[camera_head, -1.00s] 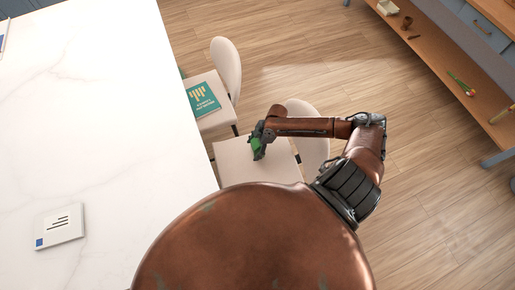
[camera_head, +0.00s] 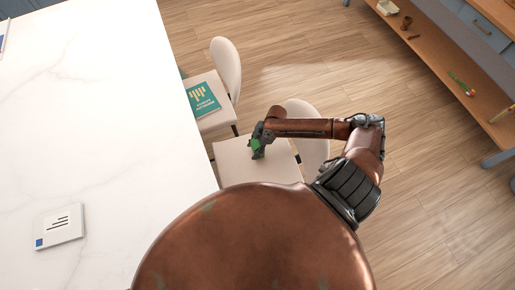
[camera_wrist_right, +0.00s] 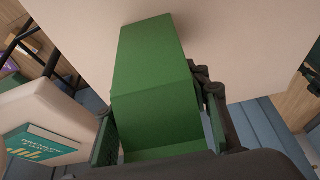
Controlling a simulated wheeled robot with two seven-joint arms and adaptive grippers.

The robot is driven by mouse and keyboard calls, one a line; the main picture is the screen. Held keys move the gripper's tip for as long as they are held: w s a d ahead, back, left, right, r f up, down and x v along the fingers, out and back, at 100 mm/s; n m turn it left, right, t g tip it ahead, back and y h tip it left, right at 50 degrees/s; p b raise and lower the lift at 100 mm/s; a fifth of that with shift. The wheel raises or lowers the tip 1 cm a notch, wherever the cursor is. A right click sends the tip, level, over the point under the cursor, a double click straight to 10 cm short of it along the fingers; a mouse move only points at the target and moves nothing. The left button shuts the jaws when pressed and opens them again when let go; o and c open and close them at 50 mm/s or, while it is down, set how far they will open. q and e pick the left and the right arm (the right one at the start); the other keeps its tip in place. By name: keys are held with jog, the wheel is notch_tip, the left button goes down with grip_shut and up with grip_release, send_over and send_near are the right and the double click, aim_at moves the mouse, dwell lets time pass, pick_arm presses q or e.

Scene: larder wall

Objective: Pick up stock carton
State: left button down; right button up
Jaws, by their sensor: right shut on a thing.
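The stock carton is a plain green box (camera_wrist_right: 155,65), large in the right wrist view, between the two fingers of my right gripper. In the head view a small green patch of it (camera_head: 256,145) shows at the end of my right arm, over the near chair's seat. My right gripper (camera_head: 259,150) is shut on the carton. Whether the carton touches the seat is hard to tell. My left gripper is in neither view.
A pale chair (camera_head: 235,165) is under the gripper. A second chair (camera_head: 226,66) holds a teal book (camera_head: 202,99). A white marble table (camera_head: 110,110) with a small white box (camera_head: 59,227) is at left. A wooden shelf (camera_head: 440,60) with small items is at right; open floor lies between.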

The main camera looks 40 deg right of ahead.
jog(key=shift+c, duration=1.4)
jog(key=shift+r, duration=0.1)
